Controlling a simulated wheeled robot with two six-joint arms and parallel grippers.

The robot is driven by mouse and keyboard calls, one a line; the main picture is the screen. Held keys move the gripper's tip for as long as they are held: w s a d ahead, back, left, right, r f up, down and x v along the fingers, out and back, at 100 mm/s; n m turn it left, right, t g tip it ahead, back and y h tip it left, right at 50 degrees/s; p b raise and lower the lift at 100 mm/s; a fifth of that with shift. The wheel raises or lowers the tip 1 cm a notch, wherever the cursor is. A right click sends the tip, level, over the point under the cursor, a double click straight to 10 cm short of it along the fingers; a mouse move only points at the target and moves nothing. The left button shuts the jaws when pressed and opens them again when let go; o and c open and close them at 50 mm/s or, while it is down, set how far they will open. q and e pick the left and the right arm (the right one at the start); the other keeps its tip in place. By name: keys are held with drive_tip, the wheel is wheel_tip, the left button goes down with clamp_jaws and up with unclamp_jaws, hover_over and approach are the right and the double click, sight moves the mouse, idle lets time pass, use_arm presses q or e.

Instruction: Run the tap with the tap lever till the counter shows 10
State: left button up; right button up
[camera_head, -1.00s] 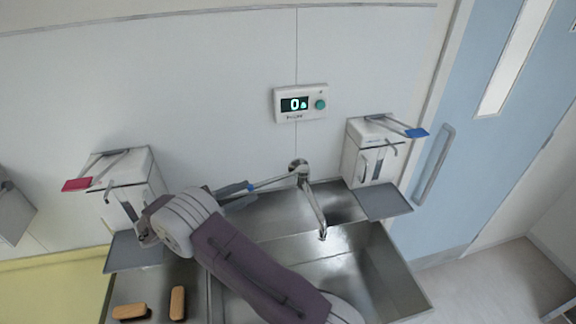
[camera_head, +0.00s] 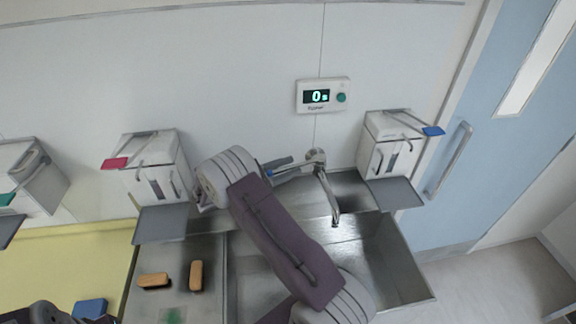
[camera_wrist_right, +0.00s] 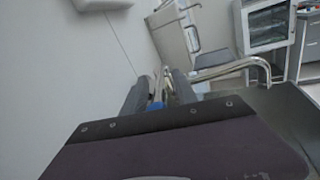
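The counter (camera_head: 319,96) on the wall shows 0 s, with a green button at its right. The chrome tap (camera_head: 317,160) stands behind the steel sink, its spout reaching forward over the basin. The tap lever (camera_head: 283,175) is a thin rod running left from the tap to a blue end. My right gripper (camera_head: 287,163) is at the lever, just left of the tap body. In the right wrist view its two fingers (camera_wrist_right: 158,88) stand apart, with the lever and its blue end (camera_wrist_right: 154,106) between them. I cannot tell whether a finger touches it. The left gripper's fingers are not visible.
Dispensers with a red lever (camera_head: 115,163), a blue lever (camera_head: 433,131) and a green lever (camera_head: 7,198) hang on the wall. Two brown brushes (camera_head: 195,275) lie on the steel drainer. A blue block (camera_head: 90,308) lies on the yellow surface. My right forearm covers part of the sink.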

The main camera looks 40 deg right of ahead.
drive_tip(key=shift+d+f, duration=0.1)
clamp_jaws()
idle(1.2)
